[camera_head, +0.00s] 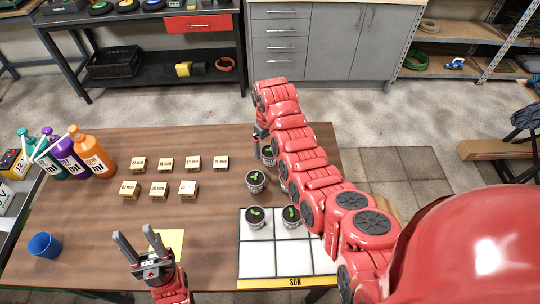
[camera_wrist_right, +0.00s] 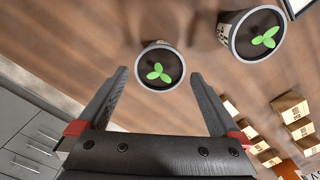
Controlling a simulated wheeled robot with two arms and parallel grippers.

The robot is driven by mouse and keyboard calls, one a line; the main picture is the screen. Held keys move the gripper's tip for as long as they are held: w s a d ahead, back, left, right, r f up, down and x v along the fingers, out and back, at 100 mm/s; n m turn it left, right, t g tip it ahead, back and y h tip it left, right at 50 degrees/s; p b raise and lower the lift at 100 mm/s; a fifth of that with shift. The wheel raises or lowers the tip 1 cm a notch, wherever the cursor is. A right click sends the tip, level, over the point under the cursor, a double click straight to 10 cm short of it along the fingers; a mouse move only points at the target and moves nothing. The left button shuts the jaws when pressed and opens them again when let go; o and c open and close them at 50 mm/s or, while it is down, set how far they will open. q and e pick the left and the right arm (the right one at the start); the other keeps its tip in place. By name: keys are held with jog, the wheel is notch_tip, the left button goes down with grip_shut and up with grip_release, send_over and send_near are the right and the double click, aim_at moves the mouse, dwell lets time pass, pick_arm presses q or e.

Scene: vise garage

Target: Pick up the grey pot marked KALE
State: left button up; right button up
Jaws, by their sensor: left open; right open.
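Several grey pots with dark soil and green leaves stand on the wooden table. One pot (camera_head: 268,153) is partly hidden by my right arm; it seems to be the pot (camera_wrist_right: 159,68) between the fingers in the right wrist view. Another pot (camera_head: 256,181) stands nearer, also seen in the right wrist view (camera_wrist_right: 253,35). Two more, a left pot (camera_head: 256,217) and a right pot (camera_head: 291,216), stand on the white grid tray. I cannot read KALE on any pot. My right gripper (camera_wrist_right: 160,74) is open and empty. My left gripper (camera_head: 134,232) is open and empty at the front left.
Several small labelled wooden blocks (camera_head: 165,164) stand mid-table. Coloured bottles (camera_head: 92,153) stand at the left, a blue cup (camera_head: 45,245) at the front left. A yellow sheet (camera_head: 172,241) lies near my left gripper. The white grid tray (camera_head: 257,263) has a SUN strip.

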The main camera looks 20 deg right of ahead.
aim_at(270, 151)
jog(key=f+p, duration=0.2)
jog(key=f, duration=0.1)
jog(key=shift+s+d+f, duration=0.2)
jog(key=shift+s, duration=0.2)
jog(key=shift+f, duration=0.9)
jog(key=c, duration=1.4)
jog(key=shift+w+r, duration=0.1)
jog(key=shift+r, duration=0.05)
